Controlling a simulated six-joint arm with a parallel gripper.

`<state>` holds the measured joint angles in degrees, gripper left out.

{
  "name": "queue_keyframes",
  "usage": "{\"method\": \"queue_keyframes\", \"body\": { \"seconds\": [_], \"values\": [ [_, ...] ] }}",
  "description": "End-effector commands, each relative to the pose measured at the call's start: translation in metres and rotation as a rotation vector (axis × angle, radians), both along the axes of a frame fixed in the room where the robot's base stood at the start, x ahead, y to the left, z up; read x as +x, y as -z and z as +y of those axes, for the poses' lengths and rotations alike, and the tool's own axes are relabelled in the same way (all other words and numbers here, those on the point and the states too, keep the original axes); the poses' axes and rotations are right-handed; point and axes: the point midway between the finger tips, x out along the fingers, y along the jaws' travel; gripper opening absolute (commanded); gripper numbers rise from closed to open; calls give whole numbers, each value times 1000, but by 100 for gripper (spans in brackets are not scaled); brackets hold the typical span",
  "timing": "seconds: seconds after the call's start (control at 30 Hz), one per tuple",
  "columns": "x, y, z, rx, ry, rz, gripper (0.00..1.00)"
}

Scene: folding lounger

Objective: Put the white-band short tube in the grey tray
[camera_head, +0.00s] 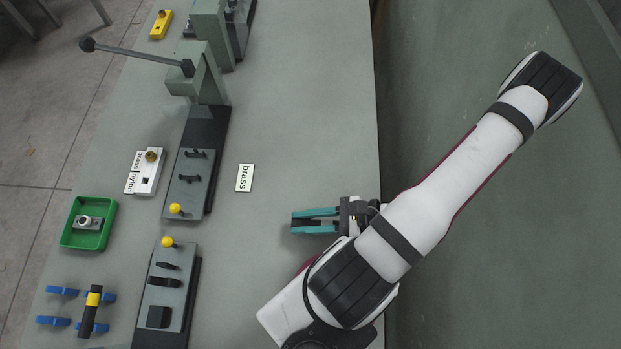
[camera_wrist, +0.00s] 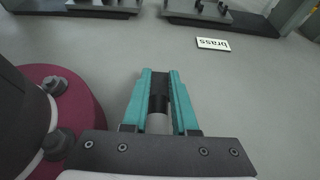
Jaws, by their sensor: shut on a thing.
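My gripper (camera_head: 314,220) hangs over the right part of the bench, its teal fingers pointing left. In the wrist view its fingers (camera_wrist: 160,92) are shut on a short tube (camera_wrist: 158,104), black with a pale white band (camera_wrist: 157,123) towards the palm. The tube lies lengthwise between the fingers; its other end is hard to make out. In the head view the fingers hide most of it. I can make out no grey tray in either view.
A green tray (camera_head: 67,240) holding a metal part, blue rests (camera_head: 53,321) with a yellow-band black tube (camera_head: 88,318), and a white box (camera_head: 151,183) are at left. A brass label (camera_head: 245,178) lies on clear bench.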

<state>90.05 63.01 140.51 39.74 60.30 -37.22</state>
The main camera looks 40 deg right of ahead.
Motion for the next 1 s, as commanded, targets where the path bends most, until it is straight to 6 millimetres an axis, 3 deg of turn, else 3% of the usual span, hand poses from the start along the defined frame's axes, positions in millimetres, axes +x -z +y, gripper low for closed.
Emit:
{"method": "queue_keyframes", "body": {
  "seconds": [0.13, 0.43, 0.47, 0.63, 1.0],
  "values": [
    [0, 17, 0, 0, 0, 0, 0],
    [0, 19, -1, -1, 0, 1, 0],
    [0, 19, -1, -1, 0, 1, 28],
    [1, 19, -1, -1, 0, 1, 57],
    [1, 19, -1, -1, 0, 1, 57]
  ]
}}
